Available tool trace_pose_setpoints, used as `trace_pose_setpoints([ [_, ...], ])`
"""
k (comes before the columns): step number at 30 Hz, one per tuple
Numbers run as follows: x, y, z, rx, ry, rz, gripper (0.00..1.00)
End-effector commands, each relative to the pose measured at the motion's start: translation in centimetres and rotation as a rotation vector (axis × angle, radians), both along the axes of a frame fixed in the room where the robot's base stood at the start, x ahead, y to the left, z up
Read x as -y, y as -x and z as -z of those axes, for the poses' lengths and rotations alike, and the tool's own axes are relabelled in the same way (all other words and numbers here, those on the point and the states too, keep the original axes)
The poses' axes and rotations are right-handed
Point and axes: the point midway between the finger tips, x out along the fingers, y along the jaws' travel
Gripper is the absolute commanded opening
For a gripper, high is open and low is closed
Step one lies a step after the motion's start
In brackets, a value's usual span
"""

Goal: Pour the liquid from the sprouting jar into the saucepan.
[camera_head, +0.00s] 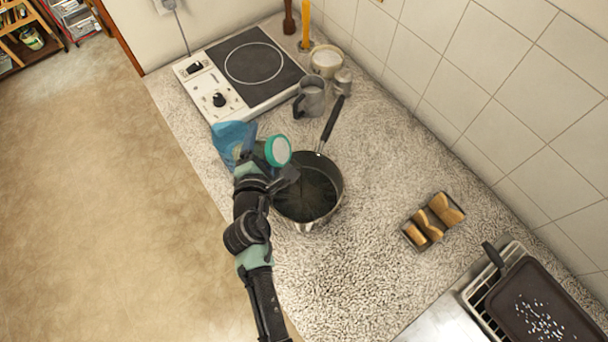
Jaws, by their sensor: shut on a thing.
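The saucepan (335,196) stands upright on the speckled counter, its dark handle pointing up and to the right. Its inside looks dark, and I cannot tell whether it holds liquid. The likely sprouting jar (278,151) shows a pale round end with a teal rim, tilted, just above and left of the pan. My gripper (270,181) is at the pan's upper left edge, shut on the jar; the fingers are hard to make out. A crumpled-looking blue shape (231,138) lies just left of the jar, and I cannot tell whether it is part of it.
A hotplate (242,68) is at the back left. A grey mug (310,99), a small metal jar (342,81) and a white-topped pot (326,61) stand near the handle. A bread tray (433,221) and a dark pan on a rack (540,304) are at right.

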Motion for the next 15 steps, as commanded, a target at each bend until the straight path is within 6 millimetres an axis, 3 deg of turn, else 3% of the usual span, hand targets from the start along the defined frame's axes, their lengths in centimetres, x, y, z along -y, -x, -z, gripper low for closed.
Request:
trace_pose_setpoints([
  [15,-0.06,-0.09,-0.49,0.016,-0.05,0.0,0.12],
])
